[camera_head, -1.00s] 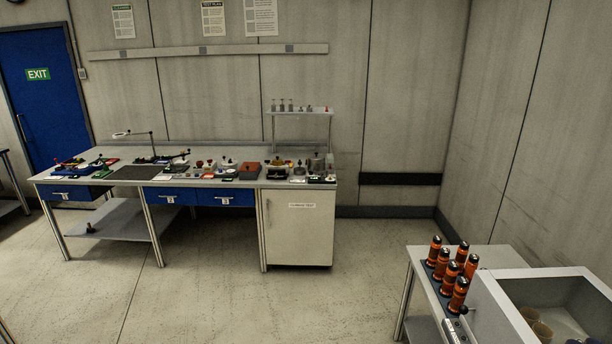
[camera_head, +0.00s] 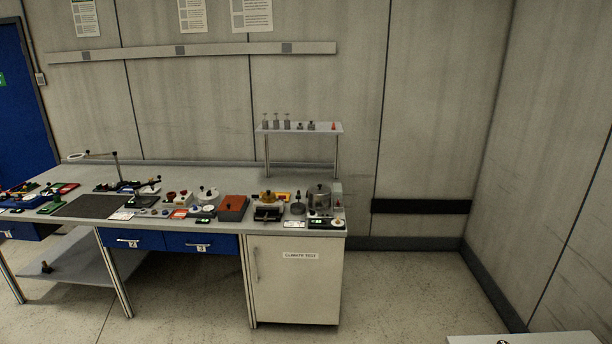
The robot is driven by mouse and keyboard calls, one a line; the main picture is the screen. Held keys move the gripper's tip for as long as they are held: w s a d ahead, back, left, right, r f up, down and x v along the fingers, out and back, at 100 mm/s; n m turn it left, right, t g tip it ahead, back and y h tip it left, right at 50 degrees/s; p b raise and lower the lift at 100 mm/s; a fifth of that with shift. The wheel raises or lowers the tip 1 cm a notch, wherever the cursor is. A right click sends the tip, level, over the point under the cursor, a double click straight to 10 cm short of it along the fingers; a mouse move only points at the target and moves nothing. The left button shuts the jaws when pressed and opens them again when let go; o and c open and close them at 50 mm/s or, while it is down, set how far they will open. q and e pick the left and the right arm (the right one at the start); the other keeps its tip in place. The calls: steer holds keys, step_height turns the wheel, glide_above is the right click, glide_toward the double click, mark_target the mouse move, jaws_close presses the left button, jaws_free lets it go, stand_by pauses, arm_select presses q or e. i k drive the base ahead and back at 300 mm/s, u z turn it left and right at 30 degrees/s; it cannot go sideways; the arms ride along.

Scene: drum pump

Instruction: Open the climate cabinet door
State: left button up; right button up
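The climate cabinet (camera_head: 297,290) stands under the right end of the long workbench. Its pale door is shut and bears a label reading "CLIMATE TEST" (camera_head: 300,256). A slim vertical handle (camera_head: 257,264) sits near the upper left edge of the door. Neither of my grippers shows in the head view, so their state cannot be seen.
The workbench (camera_head: 110,212) carries many small tools and parts, with blue drawers (camera_head: 200,243) left of the cabinet. A small raised shelf (camera_head: 300,128) stands at its back. A light tabletop edge (camera_head: 520,338) shows at the lower right. The floor before the cabinet is clear.

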mark_target(296, 279)
steer(key=i, duration=1.35)
steer(key=u, duration=2.5)
steer(key=i, duration=1.15)
steer(key=z, duration=1.45)
